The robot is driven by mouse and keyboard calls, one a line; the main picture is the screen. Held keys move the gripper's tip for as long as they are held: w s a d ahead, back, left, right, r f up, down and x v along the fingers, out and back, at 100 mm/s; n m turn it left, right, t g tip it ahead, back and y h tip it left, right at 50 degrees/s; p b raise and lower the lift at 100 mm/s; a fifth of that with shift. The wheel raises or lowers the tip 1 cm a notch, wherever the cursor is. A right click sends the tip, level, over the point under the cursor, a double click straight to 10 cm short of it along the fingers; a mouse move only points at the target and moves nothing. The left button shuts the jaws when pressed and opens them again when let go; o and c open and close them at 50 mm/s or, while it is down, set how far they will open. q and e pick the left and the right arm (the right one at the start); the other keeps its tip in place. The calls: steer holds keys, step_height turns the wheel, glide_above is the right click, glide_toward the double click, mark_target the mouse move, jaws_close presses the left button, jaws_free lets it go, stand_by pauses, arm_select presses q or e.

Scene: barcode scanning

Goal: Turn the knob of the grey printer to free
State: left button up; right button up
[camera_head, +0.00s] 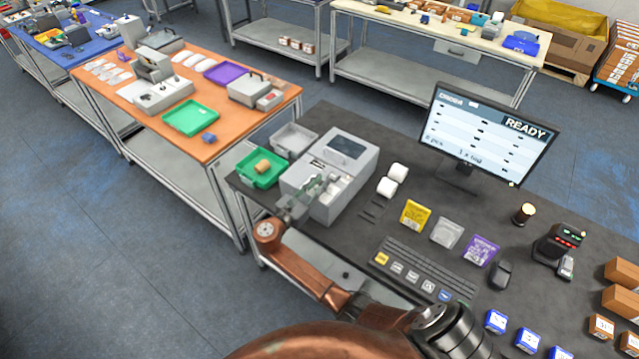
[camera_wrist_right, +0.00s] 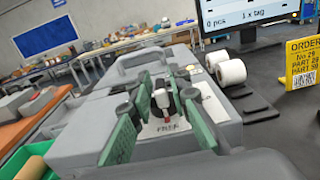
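The grey printer (camera_head: 357,160) stands at the left end of the dark table, and its grey body (camera_wrist_right: 70,135) fills the middle of the right wrist view. Its small knob (camera_wrist_right: 160,98), pale with a dark top, shows in the right wrist view. A red mark sits at its near side, above a printed label that looks like "FREE". My right gripper (camera_head: 316,188) is at the printer's front. In the right wrist view its green-padded fingers (camera_wrist_right: 159,92) are apart, one on each side of the knob. Contact with the knob is not clear. My left gripper is not in view.
White label rolls (camera_head: 392,179) stand right of the printer. A green tray (camera_head: 257,180) with a tan roll and a grey tray (camera_head: 292,138) lie left of it. A monitor (camera_head: 488,130) reads READY.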

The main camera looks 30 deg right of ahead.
steer(key=shift+o, duration=0.8)
steer(key=shift+a, duration=0.15)
steer(key=v, duration=1.1)
steer(key=shift+a, duration=0.4)
steer(key=shift+s+f, duration=0.1)
